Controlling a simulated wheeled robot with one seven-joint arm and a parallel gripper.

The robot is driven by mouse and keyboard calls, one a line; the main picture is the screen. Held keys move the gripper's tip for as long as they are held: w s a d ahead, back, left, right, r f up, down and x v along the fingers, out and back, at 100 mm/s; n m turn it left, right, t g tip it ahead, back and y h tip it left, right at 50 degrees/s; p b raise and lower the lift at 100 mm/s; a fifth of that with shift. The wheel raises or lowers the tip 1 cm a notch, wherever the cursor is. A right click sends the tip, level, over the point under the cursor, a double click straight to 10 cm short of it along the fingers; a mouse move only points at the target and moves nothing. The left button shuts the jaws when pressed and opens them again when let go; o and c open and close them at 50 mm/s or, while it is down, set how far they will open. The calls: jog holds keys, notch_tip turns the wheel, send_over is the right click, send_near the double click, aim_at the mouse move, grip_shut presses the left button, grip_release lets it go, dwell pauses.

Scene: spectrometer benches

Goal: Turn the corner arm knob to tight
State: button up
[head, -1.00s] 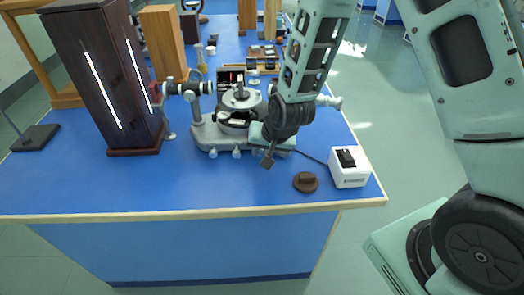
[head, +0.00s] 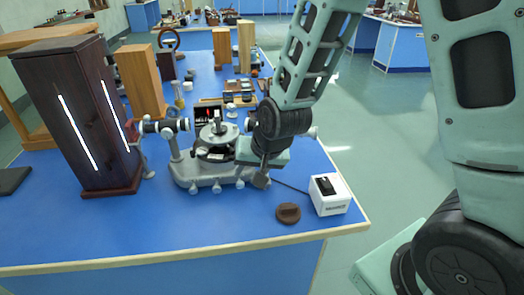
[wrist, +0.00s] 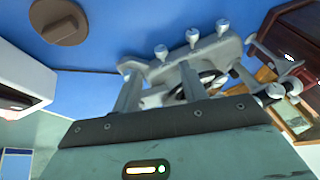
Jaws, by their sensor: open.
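The spectrometer (head: 198,174) is a grey instrument with a round central table, standing on the blue bench. Several pale knobs line its front edge, including a left one (head: 192,190), a middle one (head: 216,188) and a right one (head: 240,184). Which is the corner arm knob I cannot tell. My gripper (head: 262,181) is at the right front of the spectrometer, just right of the right knob. In the wrist view my gripper (wrist: 157,70) is open, its two grey fingers pointing toward the knobs; the nearest knob (wrist: 160,51) shows beyond the gap. Contact cannot be seen.
A white box with a black switch (head: 329,194) and a round brown piece (head: 288,213) lie right of my gripper. A dark wooden lamp housing (head: 75,120) stands at left. The front of the blue bench (head: 150,235) is clear.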

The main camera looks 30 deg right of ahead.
jog(key=p+v, duration=0.1)
jog(key=v, duration=0.7)
jog(key=shift+s+r+p, duration=0.2)
jog(key=shift+r+p, duration=0.1)
jog(key=shift+r, duration=0.05)
